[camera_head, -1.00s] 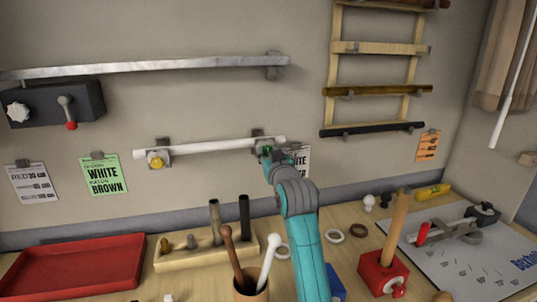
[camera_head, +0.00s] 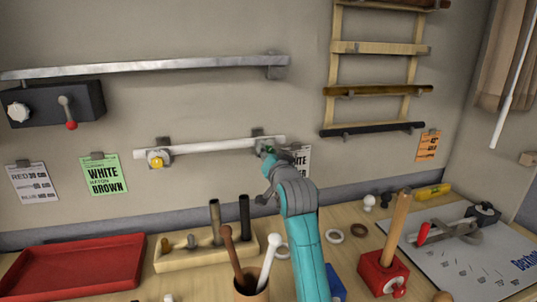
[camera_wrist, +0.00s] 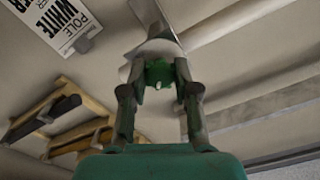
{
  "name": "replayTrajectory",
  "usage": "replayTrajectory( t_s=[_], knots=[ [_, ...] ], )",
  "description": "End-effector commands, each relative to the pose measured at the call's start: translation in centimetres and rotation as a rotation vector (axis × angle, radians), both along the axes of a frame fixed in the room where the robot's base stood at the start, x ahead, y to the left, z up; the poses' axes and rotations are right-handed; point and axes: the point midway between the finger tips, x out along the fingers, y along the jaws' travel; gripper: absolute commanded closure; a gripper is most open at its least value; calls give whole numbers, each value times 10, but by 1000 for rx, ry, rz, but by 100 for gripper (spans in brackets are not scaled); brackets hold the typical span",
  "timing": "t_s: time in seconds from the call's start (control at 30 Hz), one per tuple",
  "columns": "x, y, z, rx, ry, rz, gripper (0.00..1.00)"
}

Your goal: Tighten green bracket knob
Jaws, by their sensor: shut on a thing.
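A white pole (camera_head: 210,146) lies nearly level across two wall brackets. The left bracket (camera_head: 158,150) has a yellow knob (camera_head: 156,162). The right bracket (camera_head: 259,137) carries the green knob (camera_head: 268,150), mostly hidden by my gripper (camera_head: 267,161) in the head view. In the wrist view, my gripper (camera_wrist: 158,76) has a finger on each side of the green knob (camera_wrist: 157,73) and is shut on it. The pale bracket and pole are just beyond the knob. The knob's thread and how far it is screwed in are hidden.
A metal rail (camera_head: 150,68) runs along the wall above the pole. Paper cards hang nearby, one behind my wrist (camera_head: 302,158). The table below holds a red tray (camera_head: 75,268), a wooden holder (camera_head: 205,255) and a red block (camera_head: 383,272) with an upright wooden rod.

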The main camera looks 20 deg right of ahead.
Motion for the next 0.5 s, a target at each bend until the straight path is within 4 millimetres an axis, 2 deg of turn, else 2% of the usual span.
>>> replayTrajectory(
  t_s=[0.5],
  knots=[
    [0, 0, 0, 491, 1, 0, 100]
  ],
)
